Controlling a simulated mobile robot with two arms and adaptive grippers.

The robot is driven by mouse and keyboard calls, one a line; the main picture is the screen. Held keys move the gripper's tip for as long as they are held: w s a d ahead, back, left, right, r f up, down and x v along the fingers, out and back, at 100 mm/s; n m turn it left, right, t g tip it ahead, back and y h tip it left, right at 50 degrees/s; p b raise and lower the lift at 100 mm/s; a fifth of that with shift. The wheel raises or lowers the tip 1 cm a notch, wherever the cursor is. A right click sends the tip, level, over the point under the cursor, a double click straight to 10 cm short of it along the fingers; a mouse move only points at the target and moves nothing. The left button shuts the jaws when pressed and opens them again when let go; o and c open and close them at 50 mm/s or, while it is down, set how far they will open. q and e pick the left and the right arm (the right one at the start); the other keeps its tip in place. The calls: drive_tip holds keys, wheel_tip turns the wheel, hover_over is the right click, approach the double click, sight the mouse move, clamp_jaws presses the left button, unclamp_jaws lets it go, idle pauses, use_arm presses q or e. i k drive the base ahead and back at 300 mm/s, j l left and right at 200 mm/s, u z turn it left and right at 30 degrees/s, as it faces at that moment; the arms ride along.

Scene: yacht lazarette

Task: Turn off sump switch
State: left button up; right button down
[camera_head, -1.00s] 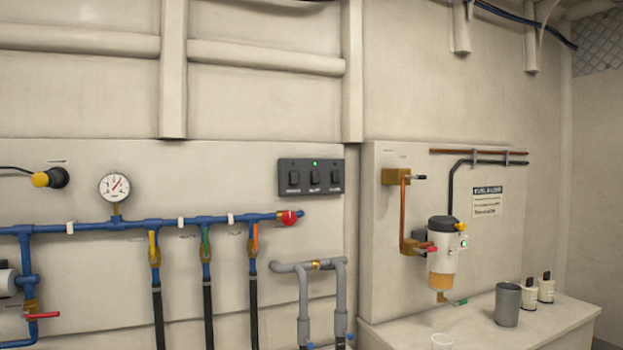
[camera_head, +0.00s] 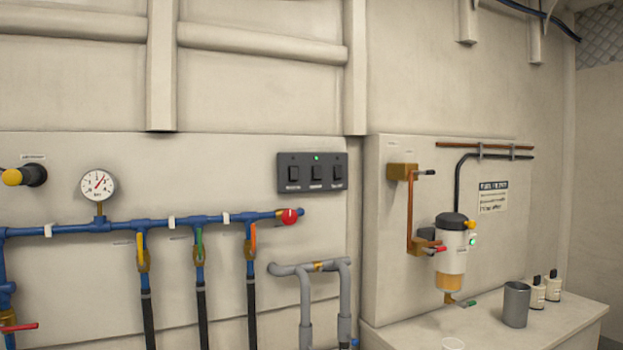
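A dark switch panel (camera_head: 312,173) is mounted on the wall near the middle of the head view. It carries three black rocker switches in a row: a left switch (camera_head: 293,174), a middle switch (camera_head: 317,173) and a right switch (camera_head: 338,172). A small green light (camera_head: 317,157) glows above the middle switch; no light shows above the other two. The labels under the switches are too blurred to read, so I cannot tell which one is the sump switch. Neither of my grippers is in view.
Below the panel, a blue pipe manifold (camera_head: 150,224) with a gauge (camera_head: 98,185) and a red knob (camera_head: 289,216) runs along the wall. Grey pipes (camera_head: 309,268) stand below. At right, a filter (camera_head: 452,245) hangs above a counter (camera_head: 560,325) holding a grey cup (camera_head: 515,304).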

sight(317, 170)
drive_tip(key=i+j, duration=0.3)
drive_tip(key=i, duration=0.2)
drive_tip(key=i+j+u, duration=0.1)
drive_tip(key=i+j, duration=0.15)
drive_tip(key=i, duration=0.3)
